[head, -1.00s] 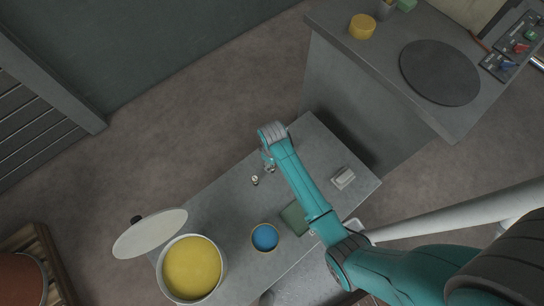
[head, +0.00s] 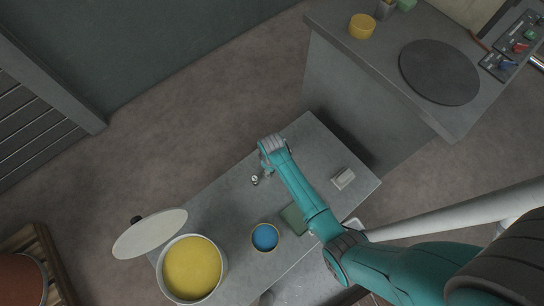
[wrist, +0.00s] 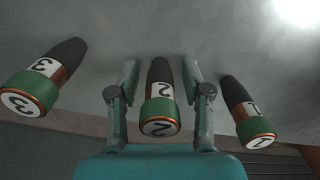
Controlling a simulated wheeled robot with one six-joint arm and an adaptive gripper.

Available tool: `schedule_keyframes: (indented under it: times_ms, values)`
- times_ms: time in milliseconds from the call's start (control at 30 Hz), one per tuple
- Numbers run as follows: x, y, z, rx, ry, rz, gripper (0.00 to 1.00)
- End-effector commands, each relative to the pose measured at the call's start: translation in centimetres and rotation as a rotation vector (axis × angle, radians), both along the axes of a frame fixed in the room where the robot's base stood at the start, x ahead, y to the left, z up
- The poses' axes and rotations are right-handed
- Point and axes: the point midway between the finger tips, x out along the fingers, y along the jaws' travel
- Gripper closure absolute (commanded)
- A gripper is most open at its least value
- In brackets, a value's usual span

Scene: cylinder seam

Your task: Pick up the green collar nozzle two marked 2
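The green collar nozzle marked 2 (wrist: 161,98) is in the middle of the wrist view, with a dark tapered tip, a copper-coloured band and a white label. My gripper (wrist: 160,66) is open, with one finger on each side of this nozzle and a narrow gap showing on both sides. A like nozzle marked 3 (wrist: 42,80) lies to the left and one marked 1 (wrist: 247,115) to the right, both outside the fingers. In the head view my gripper (head: 266,171) is low over the grey bench, and the arm partly hides the nozzles there.
On the bench (head: 215,190) stand a pot of yellow (head: 192,267), a small blue-filled bowl (head: 265,237) and a pale block (head: 343,179). A pale round lid (head: 150,233) is by the pot. A higher counter with a dark disc (head: 439,72) stands beyond.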

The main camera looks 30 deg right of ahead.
Motion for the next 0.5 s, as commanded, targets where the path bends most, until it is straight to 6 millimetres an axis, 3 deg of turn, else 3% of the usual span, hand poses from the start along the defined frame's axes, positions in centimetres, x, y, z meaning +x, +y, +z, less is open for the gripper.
schedule_keyframes:
  times_ms: [33, 167, 500]
  values:
    - [0.0, 0.0, 0.01, 0.0, 0.0, 0.0, 0.7]
    - [0.0, 0.0, 0.02, 0.0, 0.0, 0.0, 1.0]
    - [0.01, 0.0, 0.11, 0.0, 0.0, 0.0, 1.0]
